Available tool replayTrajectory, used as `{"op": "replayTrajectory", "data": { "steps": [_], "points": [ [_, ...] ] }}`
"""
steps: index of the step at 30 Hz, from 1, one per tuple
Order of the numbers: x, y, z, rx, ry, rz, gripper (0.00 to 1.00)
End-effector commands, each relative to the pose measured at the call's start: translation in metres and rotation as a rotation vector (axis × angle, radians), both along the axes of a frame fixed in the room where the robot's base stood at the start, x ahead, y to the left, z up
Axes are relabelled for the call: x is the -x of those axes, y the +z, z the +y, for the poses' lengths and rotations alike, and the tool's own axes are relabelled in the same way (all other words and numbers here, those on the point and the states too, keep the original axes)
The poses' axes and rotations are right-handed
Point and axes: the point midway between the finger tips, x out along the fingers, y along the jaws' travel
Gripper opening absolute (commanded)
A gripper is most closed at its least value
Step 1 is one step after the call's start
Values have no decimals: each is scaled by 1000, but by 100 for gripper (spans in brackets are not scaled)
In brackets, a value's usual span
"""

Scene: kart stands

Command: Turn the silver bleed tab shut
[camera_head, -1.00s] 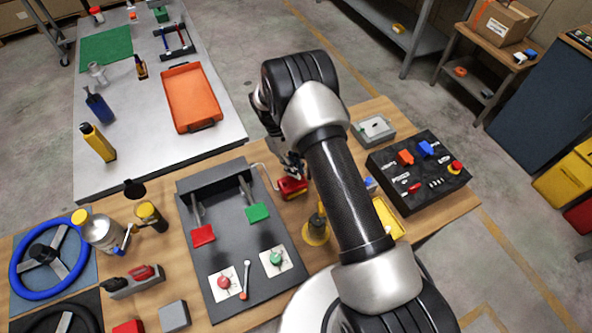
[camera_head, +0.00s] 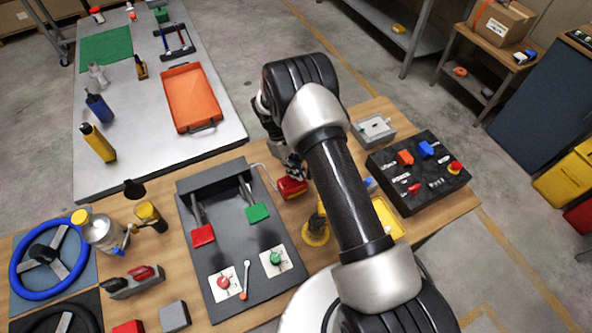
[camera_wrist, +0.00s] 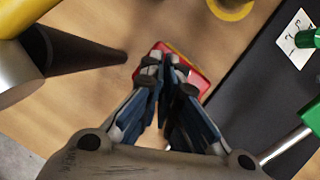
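A small red block with a yellow edge (camera_head: 291,188) sits on the wooden bench beside the dark lever panel. It also shows in the wrist view (camera_wrist: 196,80), under my fingertips. I cannot make out the silver bleed tab; my fingers cover the middle of the red block. My gripper (camera_wrist: 166,68) points down at the block, its fingertips drawn close together with only a narrow gap. I cannot tell whether the tab is between them. In the head view my gripper (camera_head: 294,168) is partly hidden by my arm.
The dark panel (camera_head: 210,283) with red and green levers is at the left of the block. A dark cylinder (camera_wrist: 85,53) lies close by in the wrist view.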

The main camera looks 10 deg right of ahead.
Motion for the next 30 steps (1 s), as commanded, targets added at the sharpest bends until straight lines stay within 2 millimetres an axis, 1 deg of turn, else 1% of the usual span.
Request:
{"op": "replayTrajectory", "data": {
  "steps": [7,14,15,18,27,30],
  "points": [
    [-2,-2,-1,0,-107,-1,0],
    [-2,1,-1,0,-114,-1,0],
    [-2,1,-1,0,-114,-1,4],
    [-2,1,-1,0,-113,-1,10],
    [-1,1,-1,0,-113,0,11],
    [-4,5,0,0,-113,-2,11]
  ]
}}
